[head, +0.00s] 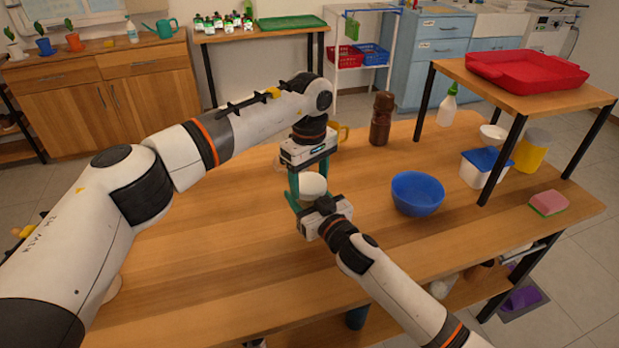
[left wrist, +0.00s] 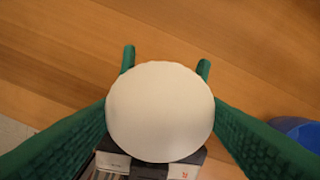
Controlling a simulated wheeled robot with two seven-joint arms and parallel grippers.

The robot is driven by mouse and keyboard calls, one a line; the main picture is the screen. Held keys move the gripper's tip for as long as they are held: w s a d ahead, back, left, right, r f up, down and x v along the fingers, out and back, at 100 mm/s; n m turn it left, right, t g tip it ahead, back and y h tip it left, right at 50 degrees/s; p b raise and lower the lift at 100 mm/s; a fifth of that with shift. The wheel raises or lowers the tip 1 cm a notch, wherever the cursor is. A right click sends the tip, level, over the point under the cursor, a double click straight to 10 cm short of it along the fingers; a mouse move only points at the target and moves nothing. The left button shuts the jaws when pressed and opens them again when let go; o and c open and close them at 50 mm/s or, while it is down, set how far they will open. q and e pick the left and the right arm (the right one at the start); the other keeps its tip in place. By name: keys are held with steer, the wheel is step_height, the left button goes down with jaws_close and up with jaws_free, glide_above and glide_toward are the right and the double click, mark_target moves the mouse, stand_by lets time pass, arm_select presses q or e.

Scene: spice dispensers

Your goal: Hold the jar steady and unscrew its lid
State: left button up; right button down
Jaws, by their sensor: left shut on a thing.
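The jar stands on the wooden table, mostly hidden between my two grippers. Its white lid (head: 313,185) shows in the head view, and the round top of the lid (left wrist: 160,110) fills the middle of the left wrist view. My left gripper (head: 306,180) comes down from above, with its green fingers shut on opposite sides of the lid. My right gripper (head: 303,203) reaches in low from the front right. Its green fingertips (left wrist: 166,62) stick out past the lid on both sides, around the jar below it. The jar's contact with these fingers is hidden under the lid.
A blue bowl (head: 417,194) stands to the right of the grippers. A brown grinder (head: 381,119) and a yellow mug (head: 341,133) stand behind. A raised shelf (head: 452,68) with a red tray (head: 527,70) is at the right. The table's left part is clear.

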arm_select(q)
steer(key=n, duration=0.4)
steer(key=shift+n, duration=0.3)
steer(key=n, duration=0.3)
steer(key=o, duration=1.1)
steer(key=shift+r, duration=0.1)
